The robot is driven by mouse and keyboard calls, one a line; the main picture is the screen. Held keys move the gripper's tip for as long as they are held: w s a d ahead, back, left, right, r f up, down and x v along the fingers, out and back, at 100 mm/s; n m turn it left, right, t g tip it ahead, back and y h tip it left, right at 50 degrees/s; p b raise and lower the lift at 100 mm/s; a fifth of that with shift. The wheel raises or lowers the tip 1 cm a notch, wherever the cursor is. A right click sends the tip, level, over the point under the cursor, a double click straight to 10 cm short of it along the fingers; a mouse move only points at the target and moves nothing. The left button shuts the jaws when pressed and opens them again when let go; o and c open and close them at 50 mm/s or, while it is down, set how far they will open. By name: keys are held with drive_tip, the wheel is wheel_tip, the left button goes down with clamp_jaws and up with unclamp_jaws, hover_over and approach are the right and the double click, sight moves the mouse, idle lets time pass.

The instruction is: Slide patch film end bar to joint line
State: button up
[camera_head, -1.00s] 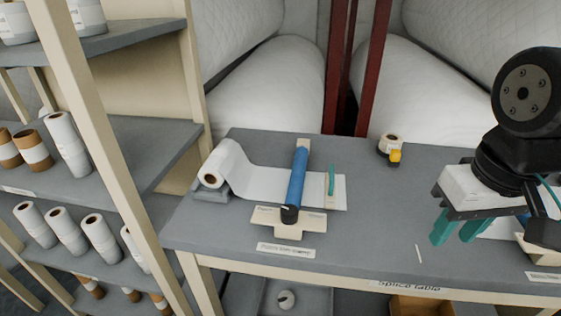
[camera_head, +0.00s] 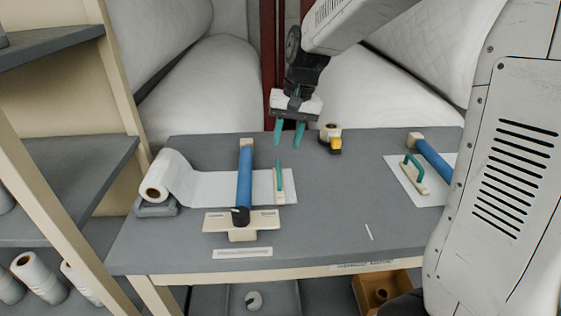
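A white film (camera_head: 215,188) runs from a roll (camera_head: 163,178) at the left, under a blue roller (camera_head: 245,178), to a cream end bar (camera_head: 280,196) with an upright green handle (camera_head: 279,170). A second cream bar (camera_head: 420,186) with a green handle (camera_head: 410,161) lies on a white sheet (camera_head: 401,185) at the right, beside another blue roller (camera_head: 434,160). My gripper (camera_head: 288,142) hangs above the back edge of the table, behind the left bar. Its two green fingers are apart with nothing between them. I cannot tell which mark is the joint line.
A tape dispenser with a yellow part (camera_head: 334,141) stands near the back edge, just right of my gripper. A short white strip (camera_head: 369,232) lies at the front. A shelf (camera_head: 75,185) stands at the left.

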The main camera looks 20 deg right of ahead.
sight(279, 167)
drive_tip(key=f, duration=0.2)
drive_tip(key=a+f, duration=0.1)
drive_tip(key=f, duration=0.2)
drive_tip(key=w+f, duration=0.1)
drive_tip(key=f, duration=0.2)
drive_tip(key=shift+a, duration=0.25)
clamp_jaws()
